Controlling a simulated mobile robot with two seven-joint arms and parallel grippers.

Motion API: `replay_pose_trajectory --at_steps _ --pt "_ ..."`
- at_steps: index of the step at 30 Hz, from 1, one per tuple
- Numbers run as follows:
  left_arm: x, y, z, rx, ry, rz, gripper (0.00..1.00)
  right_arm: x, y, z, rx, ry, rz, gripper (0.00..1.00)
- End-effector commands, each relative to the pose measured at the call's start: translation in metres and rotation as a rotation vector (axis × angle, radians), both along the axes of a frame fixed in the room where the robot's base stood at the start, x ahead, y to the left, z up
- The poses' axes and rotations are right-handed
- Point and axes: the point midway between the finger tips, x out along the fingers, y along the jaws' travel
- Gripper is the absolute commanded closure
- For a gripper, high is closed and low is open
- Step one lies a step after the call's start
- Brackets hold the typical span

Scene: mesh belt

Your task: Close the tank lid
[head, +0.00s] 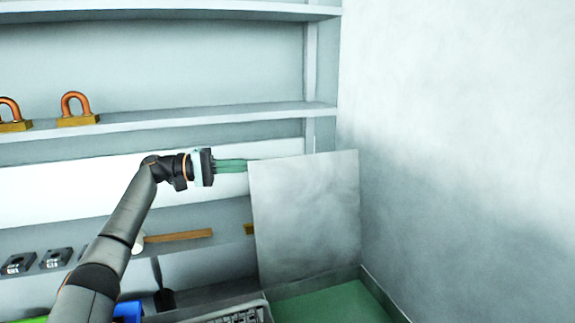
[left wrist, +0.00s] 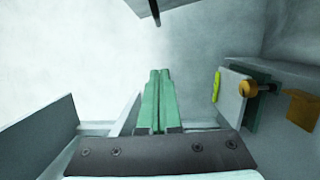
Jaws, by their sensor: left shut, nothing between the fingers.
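The tank lid (head: 306,218) is a flat grey panel standing open, nearly upright, at the back of the tank in the head view. The tank (head: 335,303) shows a green inside and a grey rim at the bottom right. My left gripper (head: 247,164) reaches in from the left, and its green fingers end at the lid's upper left corner. I cannot tell if they touch it. In the left wrist view the fingers (left wrist: 159,76) are together with nothing between them. My right gripper is not in view.
Shelves (head: 180,120) line the back, with padlock-shaped objects (head: 77,110) on one. A wooden strip (head: 178,236) lies lower down. A grey basket (head: 240,313) stands left of the tank, and a blue object (head: 128,312) is further left. A pale wall (head: 460,140) closes the right side.

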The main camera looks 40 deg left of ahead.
Motion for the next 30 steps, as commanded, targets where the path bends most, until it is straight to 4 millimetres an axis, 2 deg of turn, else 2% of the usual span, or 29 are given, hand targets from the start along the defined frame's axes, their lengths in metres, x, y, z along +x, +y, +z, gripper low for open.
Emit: replay_pose_trajectory --at_steps 1,11,12,24,30 --pt "0.008 -0.008 0.004 -0.001 -0.001 -0.004 1.00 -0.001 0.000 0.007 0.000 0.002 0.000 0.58" --pt "0.058 -0.051 0.005 -0.001 -0.002 -0.004 1.00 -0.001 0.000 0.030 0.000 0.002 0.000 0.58" --pt "0.055 -0.052 0.001 0.001 0.001 -0.001 1.00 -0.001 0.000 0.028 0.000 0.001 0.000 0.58" --pt "0.041 -0.078 0.002 0.001 0.001 -0.001 1.00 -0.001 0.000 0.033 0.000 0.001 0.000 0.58" --pt "0.038 -0.083 0.003 -0.001 0.001 -0.001 1.00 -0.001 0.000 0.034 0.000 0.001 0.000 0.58"
